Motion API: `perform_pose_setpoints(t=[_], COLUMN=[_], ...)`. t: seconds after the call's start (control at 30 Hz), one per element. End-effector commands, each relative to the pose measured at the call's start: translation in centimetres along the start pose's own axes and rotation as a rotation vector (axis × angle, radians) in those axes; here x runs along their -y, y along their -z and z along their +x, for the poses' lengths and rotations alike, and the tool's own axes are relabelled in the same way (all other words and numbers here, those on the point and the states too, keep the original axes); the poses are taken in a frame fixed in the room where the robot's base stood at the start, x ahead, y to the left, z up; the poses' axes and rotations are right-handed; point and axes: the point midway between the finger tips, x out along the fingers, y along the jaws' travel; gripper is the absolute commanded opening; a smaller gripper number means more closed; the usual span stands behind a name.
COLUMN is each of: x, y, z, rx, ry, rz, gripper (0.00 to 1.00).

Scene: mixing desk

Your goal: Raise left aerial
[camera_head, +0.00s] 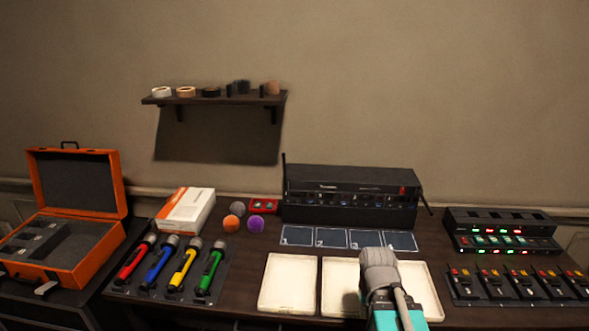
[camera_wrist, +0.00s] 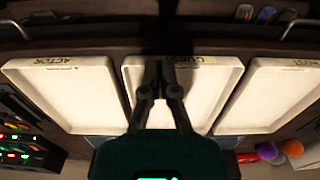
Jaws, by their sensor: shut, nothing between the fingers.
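The black receiver unit (camera_head: 350,190) stands at the back of the desk against the wall. Its left aerial (camera_head: 284,172) is a thin dark rod at the left end and looks about upright. Its right aerial (camera_head: 424,199) leans outward to the right, with its upper end against the unit's corner. My gripper (camera_wrist: 160,75) is shut and empty in the wrist view, above the middle tray (camera_wrist: 205,74). In the head view my arm is in front of the trays and hides the fingers. Neither aerial shows in the wrist view.
Three cream trays (camera_head: 289,284) lie at the front, with numbered dark mats (camera_head: 298,235) behind them. Coloured microphones (camera_head: 182,268) and foam balls (camera_head: 232,223) lie left. A charger (camera_head: 503,233) and several packs (camera_head: 520,283) are right. An orange case (camera_head: 85,240) stands open far left.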

Motion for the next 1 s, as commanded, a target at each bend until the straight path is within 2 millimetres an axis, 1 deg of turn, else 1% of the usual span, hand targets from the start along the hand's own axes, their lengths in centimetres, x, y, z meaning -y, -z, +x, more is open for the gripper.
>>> perform_pose_setpoints(t=[0.4,0.57,0.63,0.77,0.87,1.0], x=[0.1,0.8,0.7,2.5,4.5,7.5], y=[0.1,1.0,1.8,4.2,6.5,10.3], z=[0.0,0.1,0.1,0.0,-0.4,-1.6], rx=[-0.001,-0.015,-0.028,-0.067,-0.109,-0.183], ry=[0.003,0.042,0.079,0.185,0.295,0.475], rz=[-0.001,-0.006,-0.004,-0.016,-0.023,-0.025], gripper=[0.00,0.00,0.00,0.00,0.00,0.00])
